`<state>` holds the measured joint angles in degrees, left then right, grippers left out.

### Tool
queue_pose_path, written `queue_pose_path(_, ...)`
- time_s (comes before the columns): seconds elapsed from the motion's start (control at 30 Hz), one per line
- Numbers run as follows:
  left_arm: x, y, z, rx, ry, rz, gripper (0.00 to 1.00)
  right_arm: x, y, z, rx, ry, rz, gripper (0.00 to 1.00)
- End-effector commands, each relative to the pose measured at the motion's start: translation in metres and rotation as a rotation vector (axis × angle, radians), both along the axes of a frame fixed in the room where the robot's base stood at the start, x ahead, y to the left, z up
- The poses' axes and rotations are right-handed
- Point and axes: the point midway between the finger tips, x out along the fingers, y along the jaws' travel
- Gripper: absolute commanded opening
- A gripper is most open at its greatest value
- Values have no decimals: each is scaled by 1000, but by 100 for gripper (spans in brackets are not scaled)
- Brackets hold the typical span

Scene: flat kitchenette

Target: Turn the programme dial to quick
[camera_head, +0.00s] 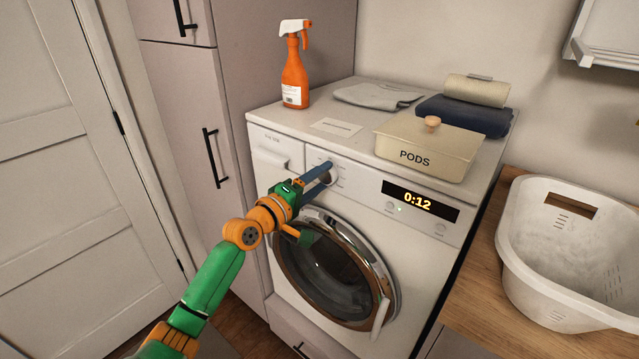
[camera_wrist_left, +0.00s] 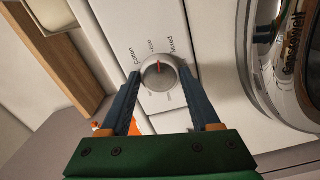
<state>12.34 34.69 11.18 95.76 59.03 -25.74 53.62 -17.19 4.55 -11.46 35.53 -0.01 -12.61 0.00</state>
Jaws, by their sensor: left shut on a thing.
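The washing machine (camera_head: 286,250) has a round programme dial (camera_wrist_left: 160,76) on its front panel. The dial is silvery with a red pointer mark that points up in the left wrist view, between the labels "Eco" and "Mixed". "Cotton" is readable further left; the smaller labels below are too faint to read. My left gripper (camera_head: 325,172) reaches the panel from the front left, with its blue fingers on either side of the dial, shut on it. In the head view the fingers partly cover the dial. My right gripper is not in view.
The display (camera_head: 420,201) reads 0:12. The round door (camera_head: 335,265) lies below my left gripper. On top stand an orange spray bottle (camera_head: 295,80), a PODS box (camera_head: 428,148) and folded cloths (camera_head: 378,96). A white basket (camera_head: 570,255) is on the wooden counter at right.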

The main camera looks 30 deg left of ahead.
Motion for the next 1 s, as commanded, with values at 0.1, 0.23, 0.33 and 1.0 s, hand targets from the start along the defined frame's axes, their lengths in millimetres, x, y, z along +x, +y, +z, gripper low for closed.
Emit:
queue_pose_path(0.1, 0, 1, 0, 109, -11, 1, 7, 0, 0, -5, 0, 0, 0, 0)
queue_pose_path(0.23, 0, 1, 1, 232, -23, 2, 7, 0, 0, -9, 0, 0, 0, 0)
queue_pose_path(0.33, 0, 1, 1, 327, -30, 1, 7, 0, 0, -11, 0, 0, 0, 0)
queue_pose_path(1.0, 0, 1, 5, 961, -85, 5, 7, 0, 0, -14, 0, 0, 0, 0)
